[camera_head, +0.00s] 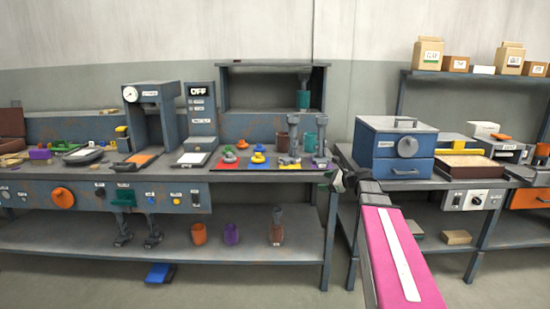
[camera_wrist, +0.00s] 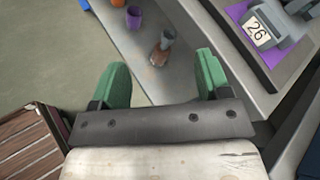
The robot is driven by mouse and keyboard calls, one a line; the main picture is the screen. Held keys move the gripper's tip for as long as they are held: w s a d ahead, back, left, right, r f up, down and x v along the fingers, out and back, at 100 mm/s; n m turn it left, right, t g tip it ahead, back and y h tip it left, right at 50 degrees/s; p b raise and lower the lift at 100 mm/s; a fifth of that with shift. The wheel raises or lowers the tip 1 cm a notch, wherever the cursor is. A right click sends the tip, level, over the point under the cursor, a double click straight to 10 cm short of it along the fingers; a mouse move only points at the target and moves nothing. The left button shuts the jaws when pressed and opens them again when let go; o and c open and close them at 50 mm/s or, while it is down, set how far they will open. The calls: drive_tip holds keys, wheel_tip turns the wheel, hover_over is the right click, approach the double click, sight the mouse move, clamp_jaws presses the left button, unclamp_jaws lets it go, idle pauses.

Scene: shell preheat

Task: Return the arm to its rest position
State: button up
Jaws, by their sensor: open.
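My gripper (camera_wrist: 163,78) shows in the wrist view with its two green fingers wide apart and nothing between them. Beyond the fingers lie the grey lower shelf and the floor. In the head view my pink arm link (camera_head: 398,255) reaches up from the bottom right toward the gap between the two workbenches. A dark joint of mine (camera_head: 366,187) is at its far end. The green fingers cannot be made out in the head view.
The left workbench (camera_head: 100,244) holds a press (camera_head: 152,110), a display stand (camera_head: 201,110) and coloured pads. Cups, one orange (camera_head: 199,233), stand on its lower shelf. A blue oven-like box (camera_head: 396,140) is on the right bench. In the wrist view, a slatted wooden thing (camera_wrist: 30,140) is lower left.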

drive_tip(key=s+a+f+n+g+h, duration=0.45)
drive_tip(key=s+f+n, duration=0.45)
drive_tip(key=s+f, duration=0.45)
drive_tip(key=s+d+f+n+g+h, duration=0.1)
drive_tip(key=s+f+n+g+h, duration=0.3)
drive_tip(key=s+f+n, duration=0.6)
drive_tip(key=shift+s+f+n+h, duration=0.2)
drive_tip(key=shift+s+n+h, duration=0.3)
drive_tip(key=shift+s+h, duration=0.45)
drive_tip(key=shift+s, duration=0.1)
